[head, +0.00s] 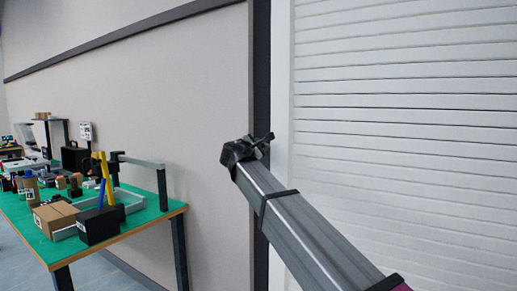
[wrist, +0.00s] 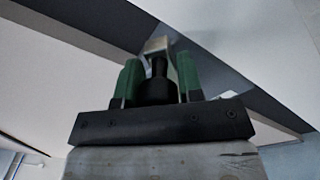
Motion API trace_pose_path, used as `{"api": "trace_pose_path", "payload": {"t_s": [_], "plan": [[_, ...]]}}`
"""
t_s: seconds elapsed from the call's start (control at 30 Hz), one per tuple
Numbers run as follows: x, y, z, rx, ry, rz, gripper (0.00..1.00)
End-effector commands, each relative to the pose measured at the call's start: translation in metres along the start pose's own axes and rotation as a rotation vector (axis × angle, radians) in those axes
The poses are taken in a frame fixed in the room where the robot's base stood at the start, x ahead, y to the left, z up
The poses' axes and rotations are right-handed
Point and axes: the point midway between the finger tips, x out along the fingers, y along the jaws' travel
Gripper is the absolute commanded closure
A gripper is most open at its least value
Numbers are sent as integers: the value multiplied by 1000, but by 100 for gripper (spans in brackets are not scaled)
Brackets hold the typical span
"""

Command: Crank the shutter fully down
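The shutter (head: 405,110), white with horizontal slats, fills the right of the head view. Its slats run past the top and bottom of the picture, so its lower edge does not show. My gripper (head: 262,142) is up in front of the dark post at the shutter's left side. In the wrist view my gripper (wrist: 160,82) has its green fingers on both sides of a black knob, which looks like the crank handle (wrist: 158,88). The fingers seem to touch it. A pale metal piece (wrist: 157,45) shows beyond the knob. The rest of the crank is hidden.
The dark post (head: 260,70) stands between the shutter and a plain grey wall (head: 170,100). A green-topped table (head: 140,217) with boxes, tools and a clamp-like arm stands at left, away from my gripper. Some floor shows beside it.

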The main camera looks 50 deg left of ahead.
Motion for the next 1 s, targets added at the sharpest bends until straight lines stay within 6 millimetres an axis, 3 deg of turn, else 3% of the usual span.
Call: {"api": "trace_pose_path", "payload": {"t_s": [0.03,0.07,0.1,0.67,1.0], "plan": [[0,0,0,0,0,1,87],[0,0,0,0,0,1,97],[0,0,0,0,0,2,100],[0,6,-1,-38,3,5,100],[1,20,-5,-180,10,0,100]]}}
